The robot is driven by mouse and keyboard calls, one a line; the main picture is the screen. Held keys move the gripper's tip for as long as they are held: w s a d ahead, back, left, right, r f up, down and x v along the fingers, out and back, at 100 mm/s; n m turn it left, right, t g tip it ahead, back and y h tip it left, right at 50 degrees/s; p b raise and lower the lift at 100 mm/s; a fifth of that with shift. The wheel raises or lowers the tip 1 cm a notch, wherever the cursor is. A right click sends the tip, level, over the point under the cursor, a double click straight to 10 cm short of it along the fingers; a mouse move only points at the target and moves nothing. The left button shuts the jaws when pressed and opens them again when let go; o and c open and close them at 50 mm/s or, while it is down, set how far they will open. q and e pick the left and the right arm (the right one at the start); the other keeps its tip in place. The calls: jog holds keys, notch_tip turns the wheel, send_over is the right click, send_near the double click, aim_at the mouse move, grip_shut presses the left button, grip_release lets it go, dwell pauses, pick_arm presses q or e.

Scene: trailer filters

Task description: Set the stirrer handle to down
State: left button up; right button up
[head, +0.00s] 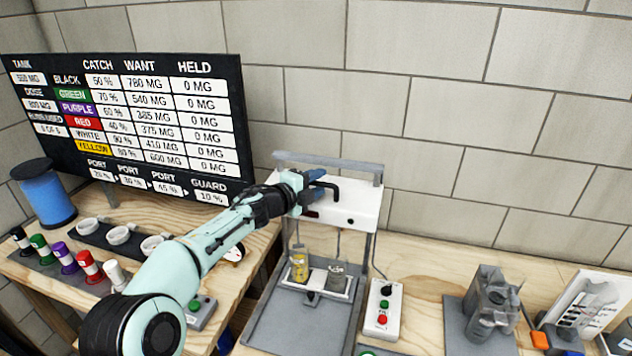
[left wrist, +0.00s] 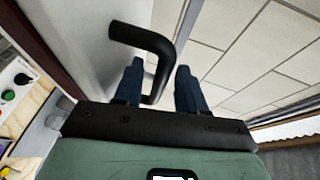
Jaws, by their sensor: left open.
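The stirrer (head: 355,208) is a white head on a grey frame in the middle of the head view. Its black, bent handle (head: 335,186) sticks out at the front of the white head, partly hidden by my gripper. In the left wrist view the handle (left wrist: 140,36) bends round and runs down between the fingers. My left gripper (head: 316,185) is at the handle with its blue fingers open. It also shows in the left wrist view (left wrist: 160,78), one finger on each side of the handle's end. Contact cannot be told. My right gripper is not in view.
Below the stirrer head stand a yellow beaker (head: 299,267) and a clear beaker (head: 335,278). A control box (head: 383,308) with buttons sits to the right. Coloured bottles (head: 66,257) stand at left below a black board (head: 120,120). A grey device (head: 487,303) is further right.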

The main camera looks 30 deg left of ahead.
pick_arm(q)
grip_shut()
notch_tip(320, 180, down, 12)
jog(key=b, duration=0.7)
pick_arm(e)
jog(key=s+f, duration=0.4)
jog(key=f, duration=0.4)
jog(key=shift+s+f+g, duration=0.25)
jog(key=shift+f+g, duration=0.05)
pick_arm(q)
grip_release()
